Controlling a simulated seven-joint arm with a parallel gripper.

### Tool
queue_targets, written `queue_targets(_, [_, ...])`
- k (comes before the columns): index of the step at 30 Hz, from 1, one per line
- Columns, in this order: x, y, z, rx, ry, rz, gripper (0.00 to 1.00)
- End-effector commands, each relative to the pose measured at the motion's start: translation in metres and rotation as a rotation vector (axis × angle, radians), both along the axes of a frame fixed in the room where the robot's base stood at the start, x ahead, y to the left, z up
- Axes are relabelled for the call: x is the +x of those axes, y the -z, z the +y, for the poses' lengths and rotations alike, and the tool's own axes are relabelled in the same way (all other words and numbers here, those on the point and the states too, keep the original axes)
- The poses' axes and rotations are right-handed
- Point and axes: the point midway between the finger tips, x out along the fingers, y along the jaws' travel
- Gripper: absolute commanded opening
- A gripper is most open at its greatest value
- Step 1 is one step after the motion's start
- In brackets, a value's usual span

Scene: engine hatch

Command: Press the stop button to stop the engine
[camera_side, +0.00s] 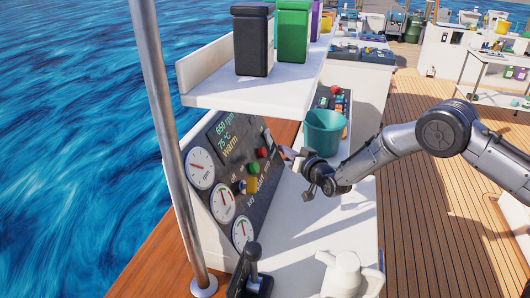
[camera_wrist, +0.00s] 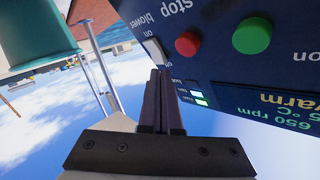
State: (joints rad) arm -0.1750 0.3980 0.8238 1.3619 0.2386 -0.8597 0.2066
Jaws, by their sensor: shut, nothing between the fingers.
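The engine panel (camera_side: 222,150) is dark and slanted, with a display reading 650 rpm, 75 °C and "warm". A round red button (camera_side: 262,152) sits on it, beside a green button (camera_side: 253,168). In the wrist view, turned upside down, the red button (camera_wrist: 187,44) is by the word "stop", and the green button (camera_wrist: 252,35) is to its right. My gripper (camera_side: 285,153) is shut and empty, to the right of the red button in the side view. In the wrist view its fingertips (camera_wrist: 160,72) appear just left of and below the red button, apart from it.
A white rocker switch (camera_wrist: 154,50) labelled "blower" is close to my fingertips. Round gauges (camera_side: 222,202) and a yellow part (camera_side: 249,186) are on the panel. A teal bucket (camera_side: 324,132) stands behind my gripper. A white shelf (camera_side: 215,95) with bins overhangs the panel.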

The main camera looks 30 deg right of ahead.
Motion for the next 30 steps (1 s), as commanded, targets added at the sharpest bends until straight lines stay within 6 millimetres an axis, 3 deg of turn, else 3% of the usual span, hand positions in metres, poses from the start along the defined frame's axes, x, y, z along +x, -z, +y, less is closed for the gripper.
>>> queue_targets(9, [0.017, 0.011, 0.017, -0.001, -0.001, 0.001, 0.0])
queue_targets(30, [0.018, 0.012, 0.018, 0.0, 0.0, 0.0, 0.0])
